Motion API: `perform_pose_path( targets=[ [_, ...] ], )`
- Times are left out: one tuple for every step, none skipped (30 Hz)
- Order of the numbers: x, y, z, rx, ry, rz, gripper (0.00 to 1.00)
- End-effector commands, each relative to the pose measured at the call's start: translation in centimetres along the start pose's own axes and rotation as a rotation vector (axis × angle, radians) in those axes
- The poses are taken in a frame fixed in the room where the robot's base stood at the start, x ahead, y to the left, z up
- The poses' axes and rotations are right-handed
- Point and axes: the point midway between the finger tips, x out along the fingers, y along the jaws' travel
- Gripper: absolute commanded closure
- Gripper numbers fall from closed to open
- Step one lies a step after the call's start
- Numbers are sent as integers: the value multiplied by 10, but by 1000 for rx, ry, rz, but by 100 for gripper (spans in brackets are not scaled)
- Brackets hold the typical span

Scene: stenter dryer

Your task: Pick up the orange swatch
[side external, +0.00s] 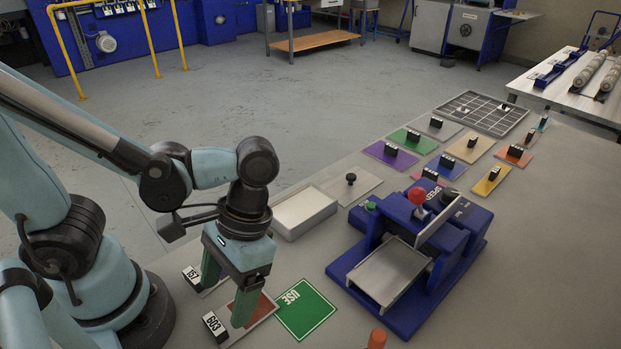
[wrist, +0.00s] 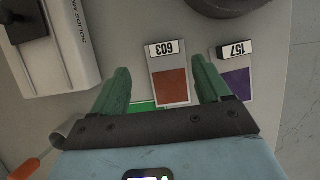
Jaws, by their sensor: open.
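An orange-red swatch (wrist: 171,87) lies on a pale card with a block marked 603 (wrist: 165,48). It also shows in the side external view (side external: 263,308), partly behind a finger. My gripper (side external: 226,295) is low over this card with its green fingers apart. In the wrist view my gripper (wrist: 160,84) has one finger on each side of the swatch, with nothing held. I cannot tell whether the fingertips touch the card or table. Another orange plate (side external: 524,161) with a black block lies among the coloured plates at the right.
A purple swatch (wrist: 237,84) with a block marked 157 lies close beside one finger. A green USE card (side external: 306,310) adjoins the 603 card. A white box (side external: 303,213) and a blue press (side external: 455,245) stand nearby.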

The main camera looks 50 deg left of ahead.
Motion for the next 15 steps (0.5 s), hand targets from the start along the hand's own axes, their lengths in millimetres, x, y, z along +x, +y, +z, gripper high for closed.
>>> perform_pose_path(
  targets=[
    [2, 0, 0, 0, 0, 0, 23],
    [3, 0, 0, 0, 0, 0, 23],
    [4, 0, 0, 0, 0, 0, 23],
    [4, 0, 0, 0, 0, 0, 23],
    [5, 0, 0, 0, 0, 0, 23],
    [6, -1, 0, 0, 0, 0, 23],
    [8, -1, -1, 0, 0, 0, 23],
    [10, -1, -1, 0, 0, 0, 23],
    [12, -2, -2, 0, 0, 0, 23],
    [15, -3, -2, -1, 0, 0, 23],
    [18, -3, -3, -1, 0, 0, 23],
    [21, -4, -3, -1, 0, 0, 23],
    [24, -4, -4, -1, 0, 0, 23],
    [26, -5, -4, -1, 0, 0, 23],
    [30, -6, -5, -1, 0, 0, 23]
  ],
)
